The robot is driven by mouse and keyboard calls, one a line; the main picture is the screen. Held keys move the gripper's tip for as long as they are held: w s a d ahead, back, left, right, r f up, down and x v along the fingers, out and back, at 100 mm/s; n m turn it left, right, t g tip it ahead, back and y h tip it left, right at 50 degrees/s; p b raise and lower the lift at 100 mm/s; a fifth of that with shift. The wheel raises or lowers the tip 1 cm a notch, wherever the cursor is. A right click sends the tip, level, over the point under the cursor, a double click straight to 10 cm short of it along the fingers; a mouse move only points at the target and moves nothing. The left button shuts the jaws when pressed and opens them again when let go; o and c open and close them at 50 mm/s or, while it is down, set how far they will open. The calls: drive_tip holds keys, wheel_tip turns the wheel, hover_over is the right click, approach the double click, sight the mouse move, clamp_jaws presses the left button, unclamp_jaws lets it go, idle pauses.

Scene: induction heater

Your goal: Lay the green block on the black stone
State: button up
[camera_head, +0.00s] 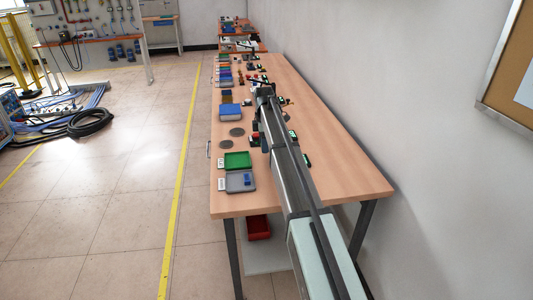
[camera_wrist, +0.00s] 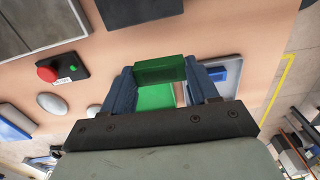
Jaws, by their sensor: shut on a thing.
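In the wrist view my gripper (camera_wrist: 160,76) is shut on the green block (camera_wrist: 160,68), held crosswise between its two blue fingers. A green tray (camera_wrist: 155,98) shows behind and below the block; it also stands near the table's front left in the head view (camera_head: 237,160). Two round grey stones (camera_wrist: 52,104) and (camera_wrist: 93,110) lie left of my gripper in the wrist view. Dark round discs (camera_head: 237,132) and (camera_head: 226,142) lie beyond the green tray in the head view. I cannot tell which is the black stone. My arm hides part of the table.
A grey tray with a blue piece (camera_head: 235,186) stands beside the green tray. A black box with a red button (camera_wrist: 62,70) and dark slabs (camera_wrist: 30,25) are on the table. A wall runs along the right. The table's near right (camera_head: 345,185) is clear.

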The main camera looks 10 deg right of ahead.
drive_tip(key=w+d+r, duration=0.2)
drive_tip(key=d+r, duration=0.2)
drive_tip(key=d, duration=0.5)
drive_tip(key=shift+s+d+f, duration=0.15)
drive_tip(key=shift+f, duration=2.35)
drive_tip(key=shift+s+d+f, duration=0.1)
drive_tip(key=shift+d+f, duration=0.05)
drive_tip(key=shift+f, duration=2.35)
drive_tip(key=shift+f, duration=0.1)
drive_tip(key=o, duration=1.2)
wheel_tip(320, 180, up, 12)
